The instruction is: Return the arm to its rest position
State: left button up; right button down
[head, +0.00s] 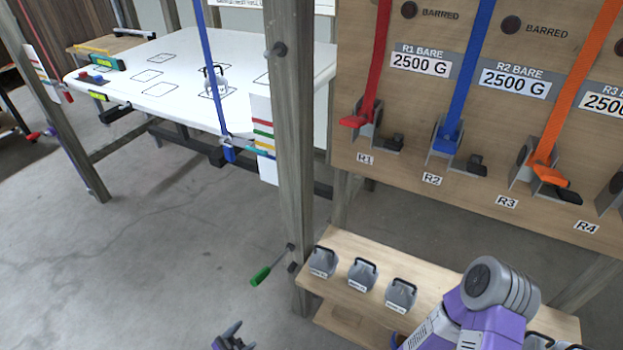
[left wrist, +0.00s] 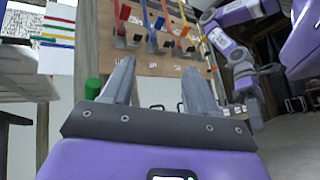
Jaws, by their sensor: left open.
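My left gripper (head: 232,338) shows at the bottom edge of the head view, over the grey floor and left of the low wooden shelf. Only its dark tip end is in the picture; the arm behind it is cut off. In the left wrist view the two grey fingers of the left gripper (left wrist: 160,82) stand wide apart with nothing between them. A purple and grey link of my arm (head: 490,300) covers part of the shelf in the head view. Another purple arm of mine (left wrist: 235,50) shows at the right of the left wrist view; I cannot make out a gripper on it.
A green-handled crank (head: 262,275) sticks out by the wooden post (head: 292,140). The shelf (head: 335,285) holds several grey weights. A board (head: 400,165) with colored straps and cleats stands above it. Floor below is clear.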

pick_arm(q)
jog(key=d+r+m+g+y+p, duration=0.1)
jog(key=d+m+g+y+p, duration=0.15)
jog(key=d+g, duration=0.8)
jog(key=s+d+f+m+g+y+p, duration=0.35)
jog(key=s+d+m+g+y, duration=0.25)
jog(key=s+d+m+y, duration=0.45)
jog(key=w+a+r+m+t+y+p, duration=0.2)
jog(key=a+t+y, duration=0.3)
jog(key=a+y, duration=0.3)
jog(key=shift+w+a+r+y, duration=0.15)
jog(key=shift+a+r+y, duration=0.3)
jog(key=shift+r, duration=0.3)
